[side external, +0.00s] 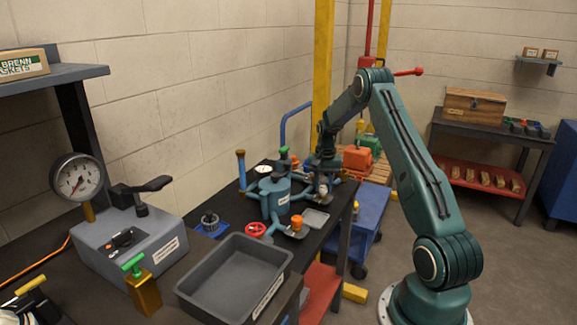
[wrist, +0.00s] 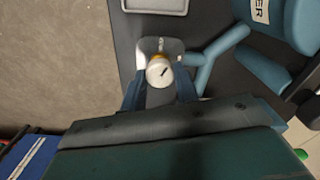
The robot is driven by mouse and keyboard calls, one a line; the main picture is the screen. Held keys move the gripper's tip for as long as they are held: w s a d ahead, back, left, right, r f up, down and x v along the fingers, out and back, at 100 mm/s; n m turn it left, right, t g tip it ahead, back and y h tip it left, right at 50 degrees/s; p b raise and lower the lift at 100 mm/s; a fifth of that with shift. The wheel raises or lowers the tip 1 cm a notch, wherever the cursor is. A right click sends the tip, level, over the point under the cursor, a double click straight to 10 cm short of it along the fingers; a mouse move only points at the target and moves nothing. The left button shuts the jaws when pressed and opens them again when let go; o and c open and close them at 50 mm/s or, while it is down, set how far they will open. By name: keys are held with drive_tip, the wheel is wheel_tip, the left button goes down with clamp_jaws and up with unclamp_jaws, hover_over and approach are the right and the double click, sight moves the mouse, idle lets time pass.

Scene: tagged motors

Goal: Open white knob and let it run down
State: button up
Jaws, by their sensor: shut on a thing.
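The white knob (wrist: 159,72) shows in the wrist view as a round pale cap with a dark mark on it, with a bit of orange at its edge. It sits at the end of a blue pipe. My gripper (wrist: 160,82) has its fingers on both sides of the knob, shut on it. In the side external view my gripper (side external: 322,183) points down at the right of the blue-green tank (side external: 277,196), and the knob is small and mostly hidden there. A grey tray (side external: 315,219) lies just in front.
Around the tank are a red wheel (side external: 256,230), an orange knob (side external: 297,222) and a green-topped valve (side external: 284,154). A large grey bin (side external: 235,272) stands in front, and a grey gauge unit (side external: 130,240) at left.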

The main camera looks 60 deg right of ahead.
sight(323, 187)
drive_tip(key=n, duration=0.5)
drive_tip(key=shift+n, duration=0.4)
drive_tip(key=o, duration=1)
drive_tip(key=shift+c, duration=0.2)
wheel_tip(323, 187, up, 14)
idle(0.5)
